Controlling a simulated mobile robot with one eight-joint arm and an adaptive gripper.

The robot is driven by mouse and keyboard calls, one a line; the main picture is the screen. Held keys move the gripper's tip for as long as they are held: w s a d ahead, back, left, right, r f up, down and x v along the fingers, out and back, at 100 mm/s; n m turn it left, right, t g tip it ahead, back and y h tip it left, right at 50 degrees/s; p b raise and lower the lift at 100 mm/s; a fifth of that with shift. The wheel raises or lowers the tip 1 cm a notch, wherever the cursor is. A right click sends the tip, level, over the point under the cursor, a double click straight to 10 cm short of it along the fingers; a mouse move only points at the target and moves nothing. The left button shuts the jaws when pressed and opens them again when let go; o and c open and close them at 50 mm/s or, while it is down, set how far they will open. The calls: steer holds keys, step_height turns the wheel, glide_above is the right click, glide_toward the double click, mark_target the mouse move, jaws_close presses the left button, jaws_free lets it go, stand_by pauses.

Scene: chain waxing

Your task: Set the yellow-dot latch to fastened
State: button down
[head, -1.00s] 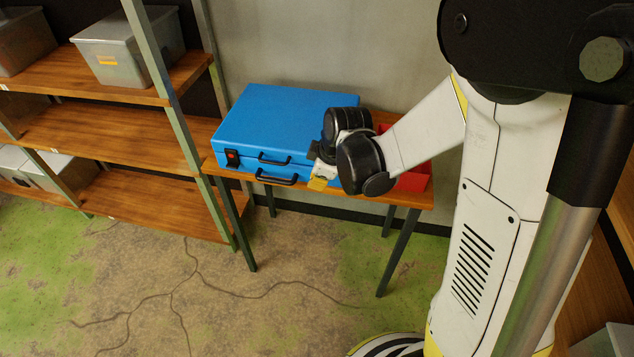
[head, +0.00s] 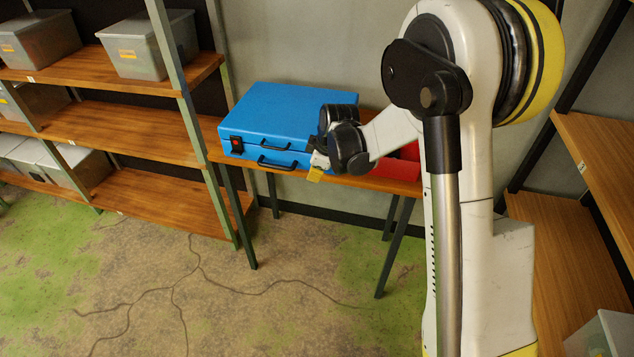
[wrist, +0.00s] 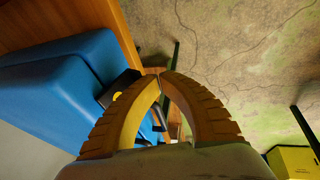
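A closed-looking blue case (head: 280,120) lies on a wooden table, with black handles (head: 275,162) on its front. A black latch with a red mark (head: 237,144) is at the front left corner. The case also fills the left of the wrist view (wrist: 60,95). There a yellow dot (wrist: 117,95) shows on a dark latch, partly hidden behind my left finger. My gripper (wrist: 160,74) has its yellow fingertips together, with nothing seen between them. In the head view my gripper (head: 315,174) is at the case's front right corner and hides this latch. Contact and the latch's setting cannot be told.
A red bin (head: 403,165) stands right of the case on the table (head: 380,184). Shelves with grey bins (head: 150,45) are at the left, and more shelving (head: 560,230) is at the right. The floor before the table is clear except for dark crack-like lines.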

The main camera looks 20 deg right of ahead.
steer(key=shift+w+d+f, duration=0.1)
steer(key=shift+w+f, duration=0.15)
steer(key=shift+r, duration=0.1)
steer(key=shift+r+p, duration=0.5)
steer(key=shift+r, duration=0.25)
